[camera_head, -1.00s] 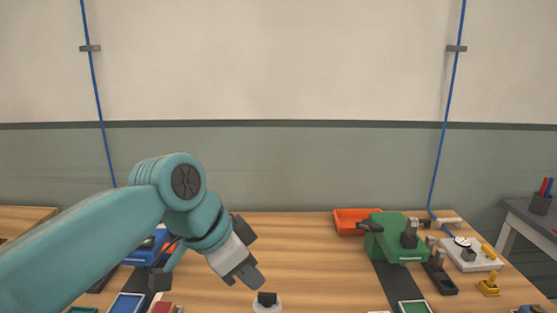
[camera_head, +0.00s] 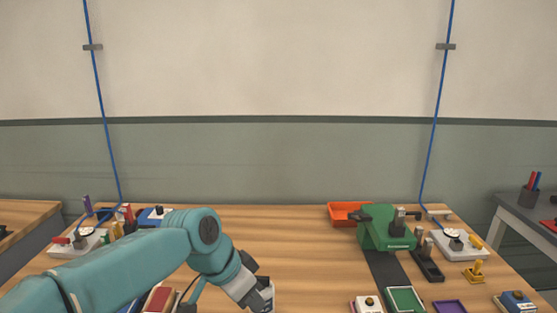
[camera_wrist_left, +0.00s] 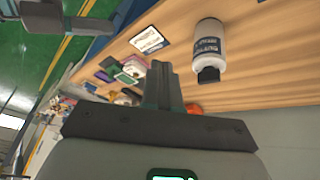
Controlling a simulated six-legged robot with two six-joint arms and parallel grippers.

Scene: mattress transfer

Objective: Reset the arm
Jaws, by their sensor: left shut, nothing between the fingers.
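My left arm (camera_head: 130,262) is teal and reaches in from the left over the wooden table (camera_head: 285,240). Its left gripper (camera_head: 265,295) points down near the bottom centre of the head view. In the left wrist view the fingers (camera_wrist_left: 165,80) are together with nothing between them. A white bottle with a dark cap (camera_wrist_left: 207,45) stands apart from the fingers in the left wrist view. I cannot make the bottle out in the head view. My right gripper is not seen.
A green machine (camera_head: 385,230) and an orange bin (camera_head: 349,213) stand at the right. A white switch board (camera_head: 457,245), a green tray (camera_head: 405,299) and a yellow part (camera_head: 474,272) lie near them. A blue box (camera_head: 154,217) is at the back left. The table's middle is clear.

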